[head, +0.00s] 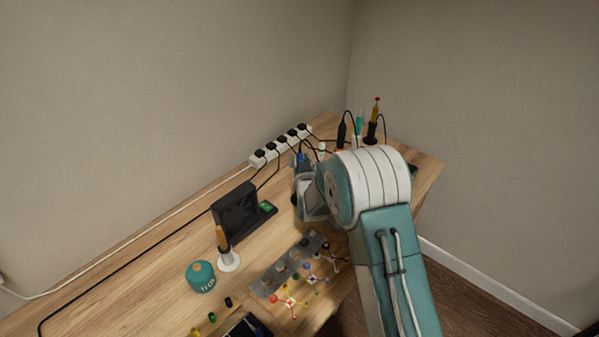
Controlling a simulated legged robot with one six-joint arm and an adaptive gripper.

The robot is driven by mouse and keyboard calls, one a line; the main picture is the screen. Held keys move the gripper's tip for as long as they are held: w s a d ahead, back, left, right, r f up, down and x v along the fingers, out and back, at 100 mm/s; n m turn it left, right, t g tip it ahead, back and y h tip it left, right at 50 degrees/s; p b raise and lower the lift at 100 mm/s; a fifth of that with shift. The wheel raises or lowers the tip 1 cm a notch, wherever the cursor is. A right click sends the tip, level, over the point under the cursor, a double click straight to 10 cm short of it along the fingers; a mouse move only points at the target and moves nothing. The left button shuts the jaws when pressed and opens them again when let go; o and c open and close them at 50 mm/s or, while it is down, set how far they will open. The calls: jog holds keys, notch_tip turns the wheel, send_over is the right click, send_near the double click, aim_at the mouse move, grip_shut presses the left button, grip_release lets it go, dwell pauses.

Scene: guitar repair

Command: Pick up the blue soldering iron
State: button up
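A small blue upright tool (300,157), which looks like the blue soldering iron, shows just above my gripper, with a black cord curving near it. Its lower part is hidden behind my gripper. My gripper (301,182) is over the back part of the wooden table, pointing away from me. The fingers are small and partly covered by my own wrist, so I cannot tell whether they are open, or whether they touch the tool.
A white power strip (280,145) with black plugs lies behind. Other upright tools include a teal one (359,122), a black one (341,134) and an orange one (375,113). A black fan box (235,212), an orange-handled tool (222,239) and a teal canister (201,277) stand left. A parts tray (268,286) lies in front.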

grip_shut()
